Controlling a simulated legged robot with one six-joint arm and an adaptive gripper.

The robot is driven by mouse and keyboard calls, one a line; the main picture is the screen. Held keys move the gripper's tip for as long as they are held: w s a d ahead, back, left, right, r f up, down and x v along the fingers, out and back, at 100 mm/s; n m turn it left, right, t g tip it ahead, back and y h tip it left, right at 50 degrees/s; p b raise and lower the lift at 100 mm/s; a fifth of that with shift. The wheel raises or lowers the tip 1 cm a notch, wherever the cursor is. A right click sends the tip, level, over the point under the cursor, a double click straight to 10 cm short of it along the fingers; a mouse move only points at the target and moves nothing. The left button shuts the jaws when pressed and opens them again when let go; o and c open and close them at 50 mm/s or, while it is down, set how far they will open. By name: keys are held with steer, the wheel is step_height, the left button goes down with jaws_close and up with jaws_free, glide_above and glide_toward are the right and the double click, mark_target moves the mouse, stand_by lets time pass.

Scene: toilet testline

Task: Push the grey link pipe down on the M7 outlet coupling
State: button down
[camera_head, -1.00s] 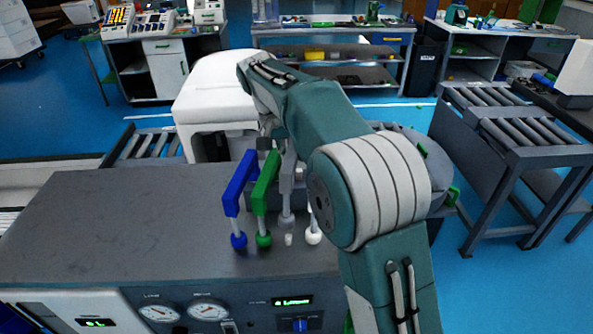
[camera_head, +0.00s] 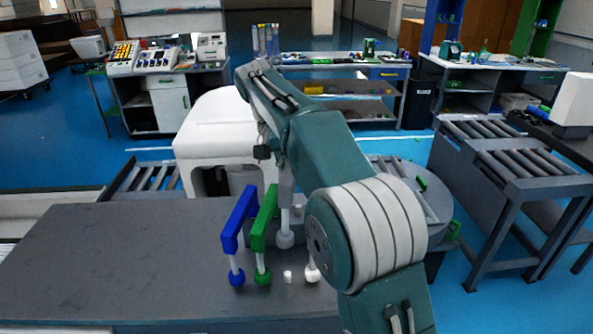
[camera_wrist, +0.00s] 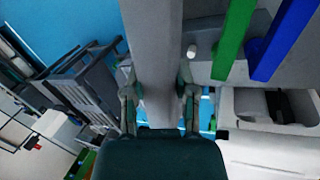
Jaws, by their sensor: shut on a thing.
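The grey link pipe (camera_wrist: 155,40) runs between the two fingers of my gripper (camera_wrist: 158,80) in the wrist view, and the gripper is shut on it. In the head view the pipe's lower grey end (camera_head: 285,238) hangs above the bench, apart from a short white stub (camera_head: 288,276). This stub also shows in the wrist view (camera_wrist: 191,50), beside the pipe. It looks like an outlet coupling, but I read no M7 label. In the head view my arm hides most of the gripper and the pipe's far end.
A green link pipe (camera_head: 262,235) and a blue link pipe (camera_head: 238,225) stand close on the left of the grey one. A white toilet (camera_head: 215,135) stands behind the bench (camera_head: 120,255). The bench top at left is clear. A roller conveyor (camera_head: 500,150) is at right.

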steer(key=shift+r, duration=1.2)
